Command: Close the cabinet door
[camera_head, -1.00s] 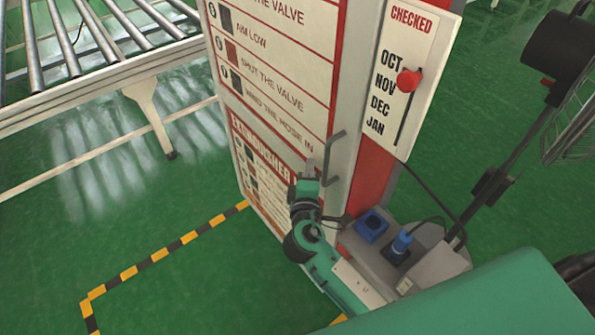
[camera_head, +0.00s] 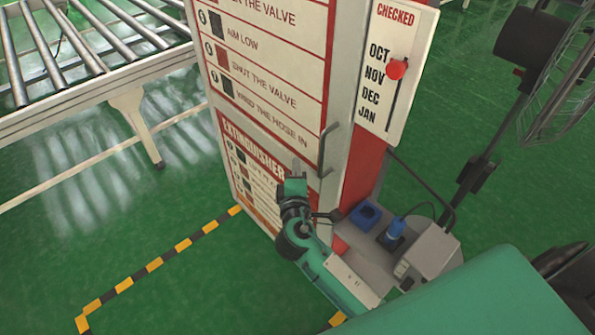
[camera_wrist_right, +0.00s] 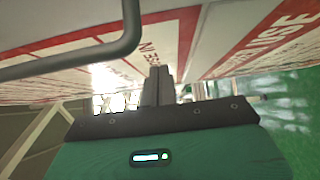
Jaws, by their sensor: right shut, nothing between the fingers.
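The cabinet door (camera_head: 262,65) is a tall white panel with red text on the front of a red and white cabinet. A grey bar handle (camera_head: 323,150) sits on its right side. I cannot tell whether the door is fully closed. My right gripper (camera_head: 297,168) is shut and empty, in front of the lower panel, just left of and below the handle. In the right wrist view the shut fingers (camera_wrist_right: 158,78) point between lettered panels, and the handle (camera_wrist_right: 128,40) crosses at upper left, apart from the fingers. My left gripper is not in view.
A roller conveyor (camera_head: 80,95) stands at the left. Yellow and black floor tape (camera_head: 155,264) runs in front of the cabinet. A checked-months sign (camera_head: 398,65) is on the cabinet's right side. A fan (camera_head: 550,80) stands at the right. The green floor at lower left is clear.

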